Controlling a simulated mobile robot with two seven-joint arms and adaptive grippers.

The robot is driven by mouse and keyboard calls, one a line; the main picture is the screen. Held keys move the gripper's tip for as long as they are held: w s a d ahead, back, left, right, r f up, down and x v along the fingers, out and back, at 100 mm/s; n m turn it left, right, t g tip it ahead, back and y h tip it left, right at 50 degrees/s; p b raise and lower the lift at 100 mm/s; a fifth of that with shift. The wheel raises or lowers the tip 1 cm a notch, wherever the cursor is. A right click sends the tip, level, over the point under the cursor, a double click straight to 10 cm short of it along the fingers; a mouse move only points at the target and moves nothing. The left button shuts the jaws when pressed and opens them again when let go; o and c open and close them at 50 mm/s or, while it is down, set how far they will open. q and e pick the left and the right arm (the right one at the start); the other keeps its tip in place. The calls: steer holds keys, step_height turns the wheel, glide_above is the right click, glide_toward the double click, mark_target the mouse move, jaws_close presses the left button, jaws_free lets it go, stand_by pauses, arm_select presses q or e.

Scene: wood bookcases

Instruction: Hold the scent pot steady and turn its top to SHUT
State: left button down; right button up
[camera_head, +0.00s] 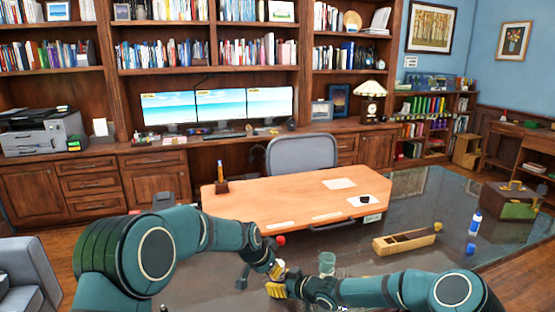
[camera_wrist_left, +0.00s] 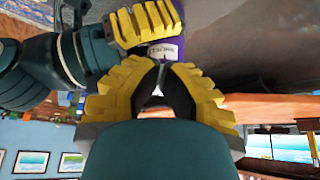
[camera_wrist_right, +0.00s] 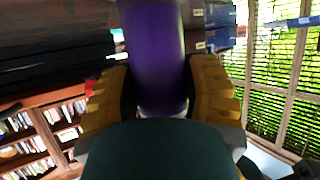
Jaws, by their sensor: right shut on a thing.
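The scent pot has a purple body (camera_wrist_right: 155,60), which fills the space between my right gripper's fingers (camera_wrist_right: 160,95) in the right wrist view. My right gripper (camera_head: 276,290) is shut on this body. In the left wrist view, the purple pot (camera_wrist_left: 178,48) shows past a yellow right finger, with a white, lettered label (camera_wrist_left: 163,52). My left gripper (camera_head: 271,270) is right beside the right one, over the dark table. Its fingertips (camera_wrist_left: 163,70) come close together near the label, with a narrow pale gap between them. Whether they touch the pot's top is hidden.
On the dark glossy table (camera_head: 440,205) are a green glass (camera_head: 327,262), a red ball (camera_head: 281,240), a wooden tray (camera_head: 405,241), a blue bottle (camera_head: 475,223) and a blue block (camera_head: 471,248). An orange-brown desk (camera_head: 290,195) stands behind. The table is clear around the tray.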

arm_select(q)
steer(key=shift+w+a, duration=0.35)
steer(key=shift+a, duration=0.15)
steer(key=shift+w+a, duration=0.2)
steer(key=shift+w, duration=0.2)
steer(key=shift+a, duration=0.2)
step_height(320, 180, up, 6)
steer(key=shift+s+a, duration=0.15)
steer(key=shift+s, duration=0.1)
stand_by(0.7)
